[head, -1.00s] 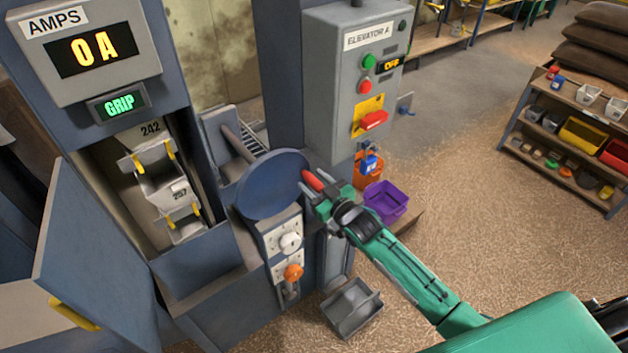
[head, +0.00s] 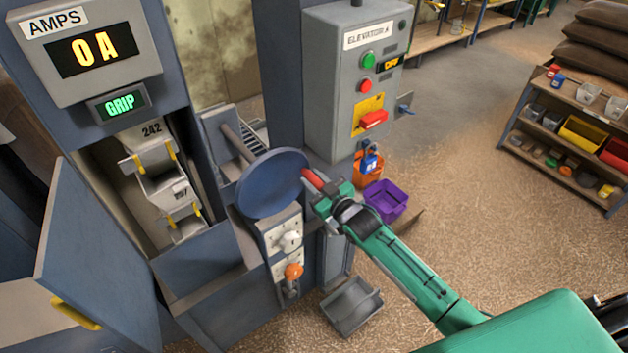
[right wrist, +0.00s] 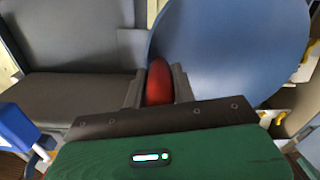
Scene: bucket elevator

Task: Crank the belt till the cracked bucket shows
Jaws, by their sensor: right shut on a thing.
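The blue crank wheel (head: 270,184) is on the side of the elevator housing, with a red handle (head: 312,179) at its right rim. My right gripper (head: 318,186) is shut on this handle. In the right wrist view the red handle (right wrist: 159,84) sits between the two fingers, with the wheel (right wrist: 230,45) behind it. Through the open hatch I see grey buckets (head: 165,188) with yellow clips on the belt. The plate above them reads 242; the number on the lower bucket is hard to read. I see no clear crack. My left gripper is not in view.
The hatch door (head: 95,250) stands open at left. The Elevator A control box (head: 350,90) shows OFF. A grey bucket (head: 352,306) and purple bin (head: 386,200) are on the floor.

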